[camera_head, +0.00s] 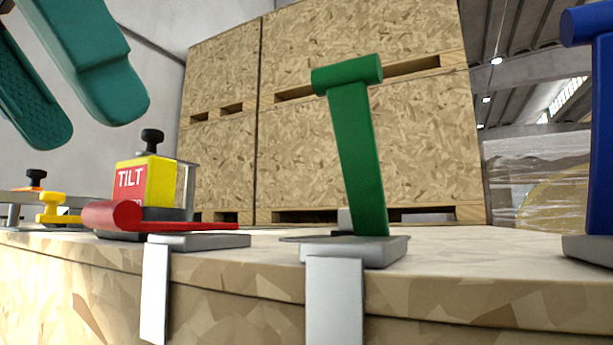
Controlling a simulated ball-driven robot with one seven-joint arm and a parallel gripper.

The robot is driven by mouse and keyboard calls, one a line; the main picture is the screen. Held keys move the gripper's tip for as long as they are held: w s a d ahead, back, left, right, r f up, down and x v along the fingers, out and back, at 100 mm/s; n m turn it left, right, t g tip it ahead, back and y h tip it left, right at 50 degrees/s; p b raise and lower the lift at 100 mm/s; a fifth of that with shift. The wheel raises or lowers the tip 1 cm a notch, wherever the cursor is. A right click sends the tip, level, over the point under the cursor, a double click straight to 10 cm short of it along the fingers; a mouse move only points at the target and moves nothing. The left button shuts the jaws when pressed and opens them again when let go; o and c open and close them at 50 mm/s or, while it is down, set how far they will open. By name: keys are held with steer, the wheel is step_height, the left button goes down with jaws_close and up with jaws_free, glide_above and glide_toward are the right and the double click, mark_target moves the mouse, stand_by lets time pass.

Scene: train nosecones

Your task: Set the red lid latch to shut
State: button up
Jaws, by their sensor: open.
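The red lid latch (118,215) lies almost flat along the crate edge, on a grey base (200,241) with a metal strip hanging down the crate front. Its thick round handle end is at the left and its thin arm runs right. My gripper (88,120) is at the upper left, with its two teal fingers apart and nothing seen between them. It is above and left of the red handle and not touching it in this view. How far it is in depth, I cannot tell.
A green latch (357,150) stands nearly upright to the right, and a blue latch (600,130) stands at the right edge. Behind the red latch is a red and yellow TILT box (148,184) with a black knob. Stacked wooden crates (330,130) fill the background.

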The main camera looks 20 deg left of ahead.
steer(key=v, duration=0.3)
steer(key=shift+s+r, duration=0.15)
steer(key=shift+s, duration=0.1)
stand_by(0.5)
